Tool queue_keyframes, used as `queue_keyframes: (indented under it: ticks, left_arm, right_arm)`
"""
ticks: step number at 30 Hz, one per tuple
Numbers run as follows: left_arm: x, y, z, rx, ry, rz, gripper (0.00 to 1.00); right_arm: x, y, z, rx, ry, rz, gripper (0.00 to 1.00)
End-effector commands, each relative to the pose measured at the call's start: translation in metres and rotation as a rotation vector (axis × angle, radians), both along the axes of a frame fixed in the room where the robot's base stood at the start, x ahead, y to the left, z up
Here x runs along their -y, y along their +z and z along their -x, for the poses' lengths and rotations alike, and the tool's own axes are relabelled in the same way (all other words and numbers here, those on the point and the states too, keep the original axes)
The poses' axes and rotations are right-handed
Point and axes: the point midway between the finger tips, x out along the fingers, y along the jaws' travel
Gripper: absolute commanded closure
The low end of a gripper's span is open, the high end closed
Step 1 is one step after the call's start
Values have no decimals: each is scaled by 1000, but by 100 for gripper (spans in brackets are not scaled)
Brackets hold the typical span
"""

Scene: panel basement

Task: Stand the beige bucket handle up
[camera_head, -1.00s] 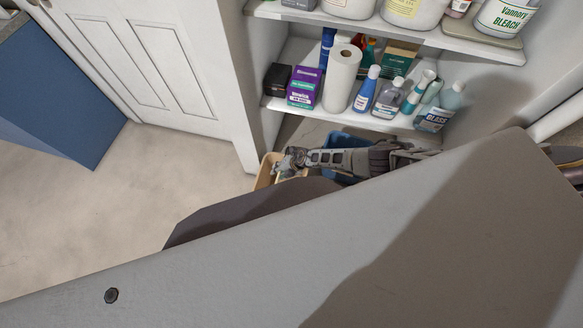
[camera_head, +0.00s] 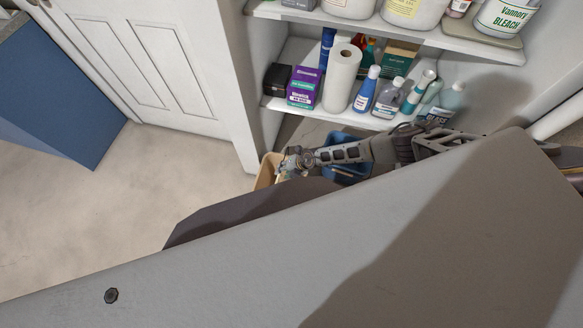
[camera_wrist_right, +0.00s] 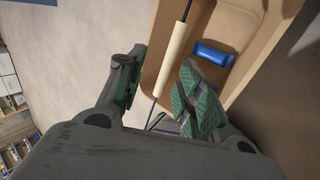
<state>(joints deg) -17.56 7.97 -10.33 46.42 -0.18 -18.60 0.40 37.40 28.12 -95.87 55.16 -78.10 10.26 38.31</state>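The beige bucket (camera_head: 266,171) stands on the floor at the foot of the shelf unit, partly hidden by my right gripper and arm. My right gripper (camera_head: 286,165) is at the bucket's right side in the head view. In the right wrist view the bucket (camera_wrist_right: 268,52) lies beyond the fingers, with a blue item (camera_wrist_right: 214,54) inside. Its handle (camera_wrist_right: 175,55), a dark wire with a beige grip, slants across the picture. My right gripper (camera_wrist_right: 160,85) is open, and the handle shows between its fingers; contact cannot be told. My left gripper is not in view.
A blue bucket (camera_head: 350,168) is beside the beige one, below my right arm. Shelves above hold bottles, a paper towel roll (camera_head: 341,78) and a purple box (camera_head: 303,88). A large grey surface (camera_head: 230,270) blocks the lower view. Open floor (camera_head: 140,200) lies left.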

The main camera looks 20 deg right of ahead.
Motion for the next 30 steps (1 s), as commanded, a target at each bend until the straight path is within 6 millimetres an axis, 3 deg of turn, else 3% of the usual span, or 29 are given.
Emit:
queue_keyframes:
  ticks: [30]
  left_arm:
    - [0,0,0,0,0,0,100]
  right_arm:
    - [17,31,13,-4,2,-5,64]
